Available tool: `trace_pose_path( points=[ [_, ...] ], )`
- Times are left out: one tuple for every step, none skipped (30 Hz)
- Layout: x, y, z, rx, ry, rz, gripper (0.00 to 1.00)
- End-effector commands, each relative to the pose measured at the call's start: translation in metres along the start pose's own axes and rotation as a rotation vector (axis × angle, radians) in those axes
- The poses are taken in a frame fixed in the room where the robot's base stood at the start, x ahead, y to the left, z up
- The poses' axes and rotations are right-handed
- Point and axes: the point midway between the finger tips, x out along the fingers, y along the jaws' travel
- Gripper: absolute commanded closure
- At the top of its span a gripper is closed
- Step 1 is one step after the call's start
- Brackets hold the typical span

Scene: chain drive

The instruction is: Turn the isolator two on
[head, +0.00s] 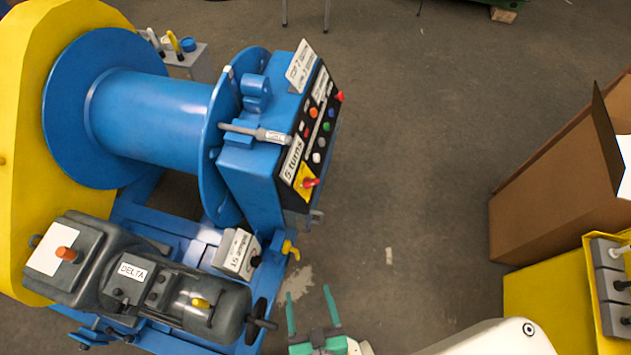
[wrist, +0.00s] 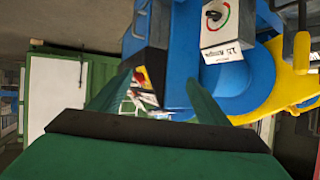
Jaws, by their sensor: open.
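No label that I can read says isolator two. A red rotary handle (head: 310,183) on a yellow plate sits at the lower end of the black control panel (head: 318,130). A grey box (head: 238,252) with a white label stands below that panel. In the wrist view, a white-faced box (wrist: 222,22) carries a black knob inside a red and green arc. A yellow lever (head: 290,250) sticks out beside the grey box. My green gripper (head: 308,292) is open and empty, below and apart from the panel. Its fingers (wrist: 160,78) also show in the wrist view.
A blue drum (head: 150,115) and a dark grey motor (head: 175,295) marked DELTA fill the left. A cardboard box (head: 555,170) and a yellow unit (head: 545,300) with grey switch boxes stand at right. The floor (head: 420,170) between is clear.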

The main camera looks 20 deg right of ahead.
Motion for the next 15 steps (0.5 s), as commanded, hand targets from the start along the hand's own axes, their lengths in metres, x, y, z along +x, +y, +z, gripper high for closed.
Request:
trace_pose_path(
  points=[
    [0.021,0.009,0.019,0.035,-0.041,0.022,0.30],
    [0.032,0.012,0.031,0.056,-0.072,0.028,0.30],
    [0.046,0.017,0.046,0.083,-0.110,0.033,0.30],
    [0.056,0.019,0.057,0.106,-0.137,0.033,0.30],
    [0.067,0.022,0.066,0.127,-0.162,0.032,0.30],
    [0.081,0.025,0.078,0.156,-0.194,0.026,0.30],
    [0.091,0.026,0.086,0.177,-0.216,0.018,0.30],
    [0.101,0.027,0.093,0.200,-0.236,0.008,0.30],
    [0.115,0.029,0.100,0.230,-0.260,-0.009,0.30],
    [0.125,0.030,0.105,0.252,-0.275,-0.024,0.30],
    [0.135,0.031,0.108,0.273,-0.288,-0.041,0.30],
    [0.148,0.032,0.112,0.302,-0.303,-0.066,0.30],
    [0.157,0.033,0.113,0.323,-0.311,-0.088,0.30],
    [0.167,0.034,0.113,0.343,-0.318,-0.112,0.30],
    [0.179,0.036,0.111,0.370,-0.321,-0.145,0.30]
  ],
)
